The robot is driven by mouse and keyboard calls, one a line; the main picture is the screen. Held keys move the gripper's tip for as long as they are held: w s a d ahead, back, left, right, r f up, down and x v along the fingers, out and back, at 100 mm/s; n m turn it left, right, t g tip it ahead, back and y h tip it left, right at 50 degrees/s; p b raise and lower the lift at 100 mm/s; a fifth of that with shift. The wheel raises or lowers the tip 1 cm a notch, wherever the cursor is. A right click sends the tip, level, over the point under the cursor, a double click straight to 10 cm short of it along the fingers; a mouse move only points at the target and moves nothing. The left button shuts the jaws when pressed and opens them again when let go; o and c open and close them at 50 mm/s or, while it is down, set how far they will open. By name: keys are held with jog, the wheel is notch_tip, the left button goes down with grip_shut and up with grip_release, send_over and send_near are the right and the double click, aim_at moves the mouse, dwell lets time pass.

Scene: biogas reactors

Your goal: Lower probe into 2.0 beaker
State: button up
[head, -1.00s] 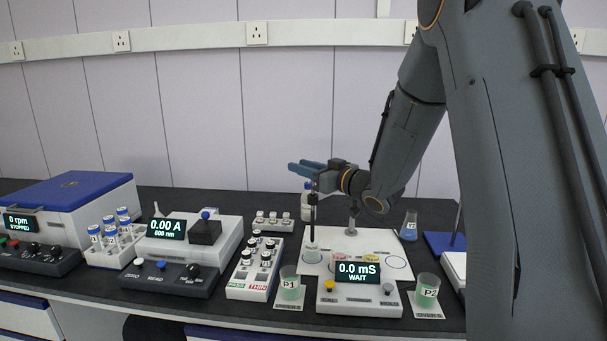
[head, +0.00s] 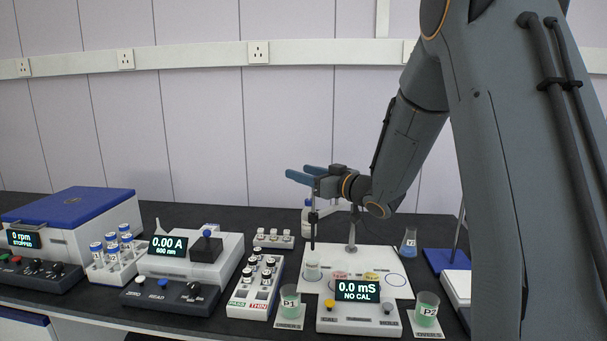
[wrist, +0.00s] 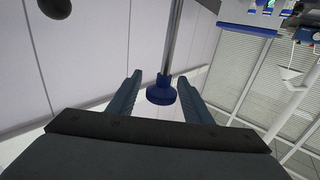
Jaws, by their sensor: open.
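My gripper (head: 305,175) is high over the white mat, its blue-grey fingers pointing left and apart. The dark probe (head: 312,225) hangs upright by the gripper, its lower end just above a clear beaker (head: 312,270) at the mat's left. In the wrist view a metal rod with a blue knob (wrist: 161,93) stands between the open fingers (wrist: 160,95); I cannot tell if they touch it. I cannot read which beaker is 2.0. The meter display (head: 357,290) reads 0.0 mS, NO CAL.
A stand (head: 352,235) rises behind the beakers.

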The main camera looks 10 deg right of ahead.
jog(key=b+v, duration=0.1)
jog(key=v, duration=0.6)
jog(key=shift+s+d+b, duration=0.25)
jog(key=shift+s+b, duration=0.05)
jog(key=shift+b, duration=0.05)
